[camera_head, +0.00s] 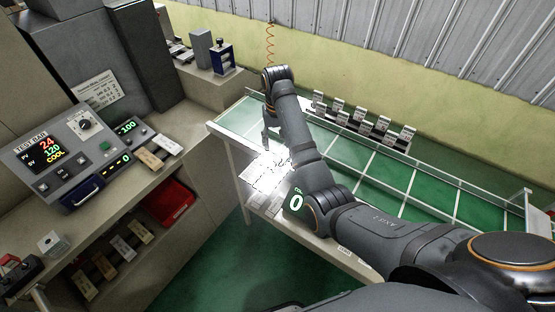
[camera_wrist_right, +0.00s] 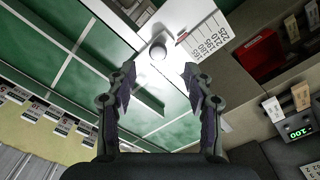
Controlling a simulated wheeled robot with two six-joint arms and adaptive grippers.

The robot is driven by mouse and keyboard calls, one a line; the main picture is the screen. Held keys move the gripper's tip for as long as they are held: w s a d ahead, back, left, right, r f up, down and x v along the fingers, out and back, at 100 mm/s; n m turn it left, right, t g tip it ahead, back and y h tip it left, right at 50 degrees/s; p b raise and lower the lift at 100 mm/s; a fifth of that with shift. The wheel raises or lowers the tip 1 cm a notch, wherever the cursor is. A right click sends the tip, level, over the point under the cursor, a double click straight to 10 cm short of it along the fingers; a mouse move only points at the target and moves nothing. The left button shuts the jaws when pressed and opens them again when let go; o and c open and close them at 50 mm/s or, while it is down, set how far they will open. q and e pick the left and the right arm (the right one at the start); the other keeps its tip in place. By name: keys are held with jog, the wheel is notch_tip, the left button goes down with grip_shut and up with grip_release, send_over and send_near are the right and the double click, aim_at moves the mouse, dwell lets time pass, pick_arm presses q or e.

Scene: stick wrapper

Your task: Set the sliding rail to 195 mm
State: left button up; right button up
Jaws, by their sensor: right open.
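My right gripper (camera_wrist_right: 159,82) is open and empty in the right wrist view, its two fingers apart. A pale round knob (camera_wrist_right: 157,51) shows beyond the gap between the fingertips, apart from both. Beside it is a white scale plate (camera_wrist_right: 208,42) with printed numbers and a small red mark (camera_wrist_right: 182,38); the exact setting is too small to read. In the head view my right gripper (camera_head: 268,139) hangs over the near left end of the green-topped table, by a glare-washed white plate (camera_head: 262,180). The knob is not clear there. My left gripper is out of view.
A row of small labelled holders (camera_head: 362,122) stands along the back of the table (camera_head: 395,172). A control box (camera_head: 62,150) with lit displays sits on the left bench, above a red bin (camera_head: 172,203). The green table's right part is clear.

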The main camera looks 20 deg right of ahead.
aim_at(277, 159)
jog(key=f+b, duration=0.1)
jog(key=f, duration=0.1)
jog(key=w+f+b, duration=0.1)
jog(key=f+b, duration=0.1)
jog(key=f, duration=0.1)
jog(key=shift+w+d+f, duration=0.25)
jog(key=shift+d+f, duration=0.05)
jog(key=shift+d, duration=0.05)
jog(key=shift+w+f+b, duration=0.2)
jog(key=shift+f+b, duration=0.7)
jog(key=shift+f, duration=0.3)
jog(key=shift+s+a+f, duration=0.15)
jog(key=shift+f, duration=0.15)
jog(key=shift+s+f, duration=0.15)
jog(key=shift+c, duration=0.7)
jog(key=c, duration=0.5)
grip_shut()
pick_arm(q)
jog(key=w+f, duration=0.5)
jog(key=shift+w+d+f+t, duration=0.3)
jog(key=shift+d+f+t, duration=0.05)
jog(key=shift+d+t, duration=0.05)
